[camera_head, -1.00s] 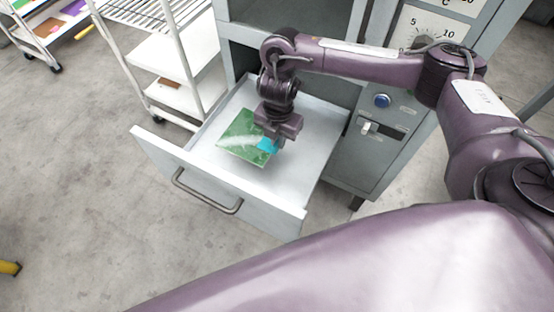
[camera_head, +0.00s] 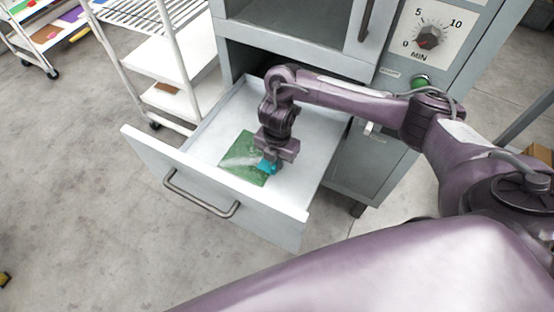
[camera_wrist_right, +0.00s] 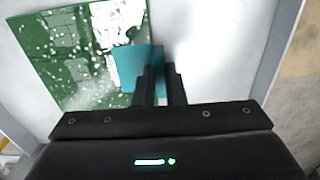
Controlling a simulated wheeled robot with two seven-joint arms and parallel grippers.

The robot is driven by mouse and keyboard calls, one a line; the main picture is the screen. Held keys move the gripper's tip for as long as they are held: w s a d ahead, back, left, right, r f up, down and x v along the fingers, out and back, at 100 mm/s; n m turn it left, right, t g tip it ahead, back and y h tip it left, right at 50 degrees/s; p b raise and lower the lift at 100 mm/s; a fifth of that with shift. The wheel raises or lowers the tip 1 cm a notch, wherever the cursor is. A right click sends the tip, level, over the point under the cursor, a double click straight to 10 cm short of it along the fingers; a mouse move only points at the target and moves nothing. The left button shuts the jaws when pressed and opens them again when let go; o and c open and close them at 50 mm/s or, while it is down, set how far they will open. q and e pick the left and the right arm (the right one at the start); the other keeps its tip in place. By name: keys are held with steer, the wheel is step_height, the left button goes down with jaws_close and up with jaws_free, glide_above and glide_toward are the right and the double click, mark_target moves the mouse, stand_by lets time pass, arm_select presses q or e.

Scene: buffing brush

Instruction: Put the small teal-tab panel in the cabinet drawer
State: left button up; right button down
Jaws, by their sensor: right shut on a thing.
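The small panel (camera_head: 243,158) is a green square with a whitish smear and a teal tab (camera_head: 266,167). It is inside the open cabinet drawer (camera_head: 312,175), low over or on its pale floor; I cannot tell if it touches. My right gripper (camera_head: 268,164) is shut on the teal tab, over the drawer. In the right wrist view the panel (camera_wrist_right: 85,50) spreads to the upper left, its teal tab (camera_wrist_right: 137,68) at the dark fingers (camera_wrist_right: 162,85). My left gripper is not in view.
The grey cabinet (camera_head: 300,40) has a dial (camera_head: 429,37) and a green button (camera_head: 419,82). A white wire rack (camera_head: 165,60) stands at left behind the drawer. The drawer floor around the panel is bare.

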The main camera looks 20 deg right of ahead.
steer(key=c, duration=1.5)
jaws_free()
steer(key=shift+f, duration=0.15)
step_height(320, 180, up, 12)
steer(key=p, duration=0.5)
steer(key=shift+p, duration=0.4)
steer(key=shift+d, duration=0.1)
